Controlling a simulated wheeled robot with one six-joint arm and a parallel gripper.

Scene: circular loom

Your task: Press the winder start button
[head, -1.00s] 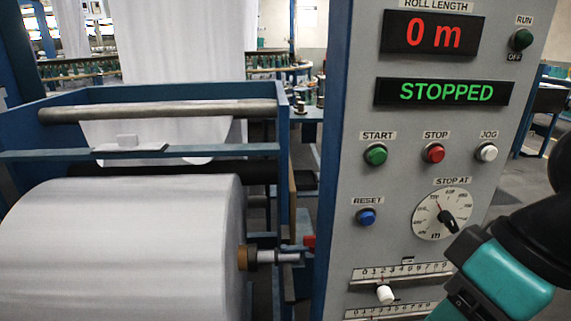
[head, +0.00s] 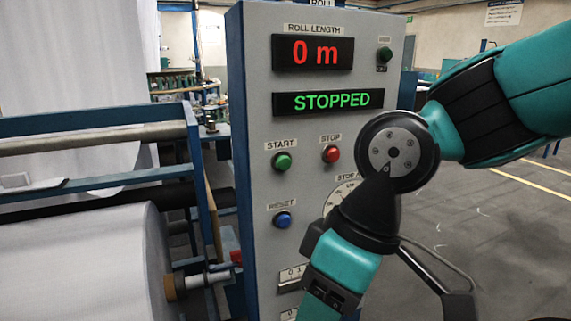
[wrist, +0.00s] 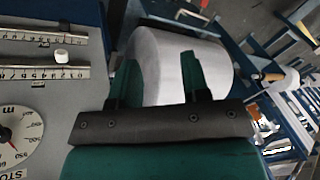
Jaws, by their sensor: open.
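The green START button (head: 283,162) is on the grey control panel (head: 258,120), under its label and left of the red STOP button (head: 331,154). It is unobstructed in the head view and outside the wrist view. My arm crosses in front of the panel's right and lower part, with its end low in the picture, below and right of START. My gripper (wrist: 155,76) is open, its two fingers apart with nothing between them. The wrist view shows it beside the panel's dial and sliders, pointing toward the white roll, not START.
The display (head: 312,52) reads 0 m and the one below reads STOPPED (head: 322,101). A blue RESET button (head: 283,220) is below START. My arm partly hides the STOP AT dial (head: 337,197). The fabric roll (head: 85,265) is at left; open floor is at right.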

